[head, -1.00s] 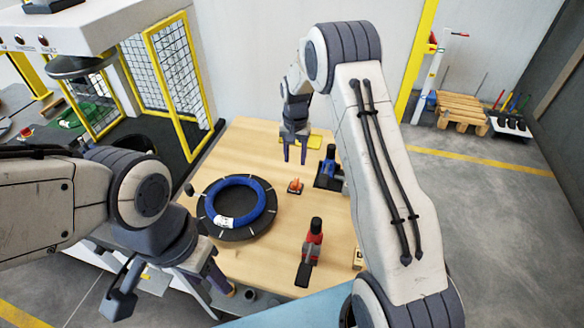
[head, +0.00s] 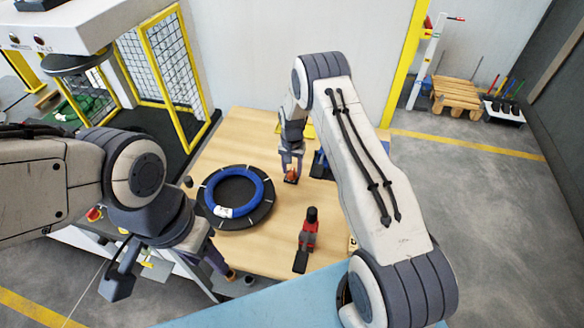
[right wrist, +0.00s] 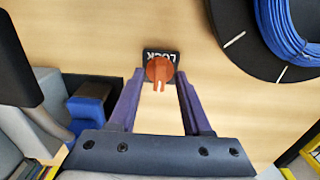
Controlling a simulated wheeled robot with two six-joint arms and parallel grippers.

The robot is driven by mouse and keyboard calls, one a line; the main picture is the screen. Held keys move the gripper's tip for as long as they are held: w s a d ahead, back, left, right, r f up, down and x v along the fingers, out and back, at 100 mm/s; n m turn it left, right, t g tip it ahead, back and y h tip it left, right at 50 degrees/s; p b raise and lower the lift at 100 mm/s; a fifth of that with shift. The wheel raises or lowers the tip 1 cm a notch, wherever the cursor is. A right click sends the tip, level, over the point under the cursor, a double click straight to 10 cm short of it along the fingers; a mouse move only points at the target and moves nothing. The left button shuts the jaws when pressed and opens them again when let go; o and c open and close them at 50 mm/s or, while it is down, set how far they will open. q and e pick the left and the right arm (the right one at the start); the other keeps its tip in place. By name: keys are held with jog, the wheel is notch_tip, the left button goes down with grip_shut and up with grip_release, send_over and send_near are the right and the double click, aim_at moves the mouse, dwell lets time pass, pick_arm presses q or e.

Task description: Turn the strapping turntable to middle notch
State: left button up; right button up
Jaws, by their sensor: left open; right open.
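The strapping turntable (head: 212,216) is a black disc with white marks near its rim, flat on the wooden table. A blue coil (head: 256,184) with a white label lies on it. In the head view the right gripper (head: 291,172) partly hides the knob. My left gripper (head: 170,280) is open and empty at the table's front left edge.
A red tool (head: 308,232) stands on the table in front of the knob. A blue tool (head: 320,165) stands close to the right gripper. A yellow-framed mesh cage (head: 170,60) stands behind left. The table between turntable and red tool is clear.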

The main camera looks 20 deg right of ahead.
grip_shut()
dwell(1.4)
